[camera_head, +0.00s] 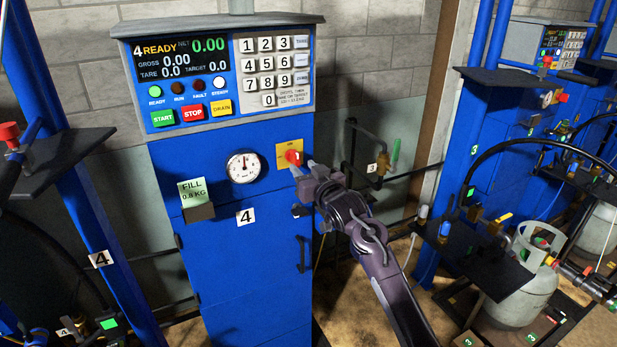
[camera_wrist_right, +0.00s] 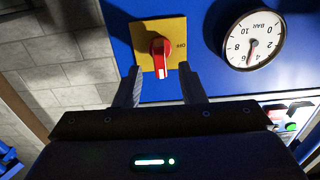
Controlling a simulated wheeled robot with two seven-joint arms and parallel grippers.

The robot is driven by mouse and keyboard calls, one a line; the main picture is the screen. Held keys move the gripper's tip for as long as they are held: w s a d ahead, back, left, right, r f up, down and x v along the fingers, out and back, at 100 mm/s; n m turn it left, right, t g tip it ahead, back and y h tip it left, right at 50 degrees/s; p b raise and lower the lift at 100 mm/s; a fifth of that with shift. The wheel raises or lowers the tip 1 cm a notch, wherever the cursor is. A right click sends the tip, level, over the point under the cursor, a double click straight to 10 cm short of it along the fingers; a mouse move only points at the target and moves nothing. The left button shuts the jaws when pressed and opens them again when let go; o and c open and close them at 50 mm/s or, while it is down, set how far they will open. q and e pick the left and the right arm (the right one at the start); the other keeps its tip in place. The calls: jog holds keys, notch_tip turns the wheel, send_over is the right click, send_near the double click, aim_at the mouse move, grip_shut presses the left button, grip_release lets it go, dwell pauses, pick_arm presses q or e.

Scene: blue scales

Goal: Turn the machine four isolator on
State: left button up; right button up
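The machine four isolator is a red rotary knob (camera_head: 293,157) on a yellow plate (camera_head: 283,148), on the blue cabinet (camera_head: 235,265) labelled 4. My right gripper (camera_head: 304,168) is just to the right of and below the knob. In the wrist view its two fingers (camera_wrist_right: 161,82) are spread and empty, with their tips short of the knob and one to each side. My left gripper is not in view.
A pressure gauge (camera_head: 243,167) sits left of the isolator. Above is a lit panel (camera_head: 180,57) reading 4 READY, with START, STOP and DRAIN buttons. A FILL card (camera_head: 194,191) is at left. A grey gas cylinder (camera_head: 530,290) stands right, by machine three.

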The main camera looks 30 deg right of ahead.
jog(key=shift+s+a, duration=0.1)
jog(key=shift+s, duration=1)
